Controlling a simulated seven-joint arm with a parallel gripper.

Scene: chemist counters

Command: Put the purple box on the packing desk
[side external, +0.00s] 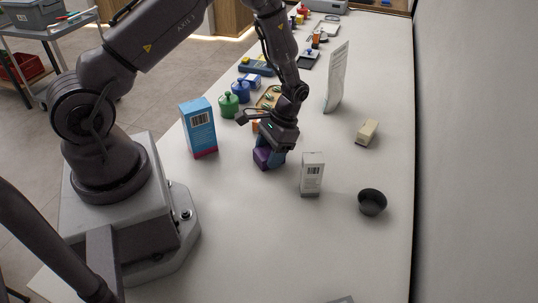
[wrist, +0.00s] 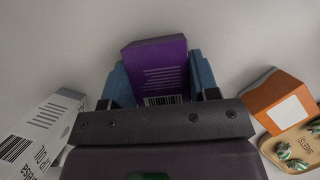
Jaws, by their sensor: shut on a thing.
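The purple box (side external: 264,157) is low over or on the white counter (side external: 340,245), in the middle of the side view; I cannot tell if it touches the surface. My gripper (side external: 271,150) points down and is shut on it. In the wrist view the purple box (wrist: 157,68) shows printed lines and a barcode between the two blue fingers of my gripper (wrist: 160,82). Its lower part is hidden behind the gripper body. I cannot tell which surface is the packing desk.
A blue box (side external: 199,128) stands to the left and a white box (side external: 312,175) to the right, close by. A black bowl (side external: 372,203) and a beige block (side external: 367,132) are further right. Green (side external: 228,104) and blue (side external: 241,91) containers stand behind. The front counter is mostly clear.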

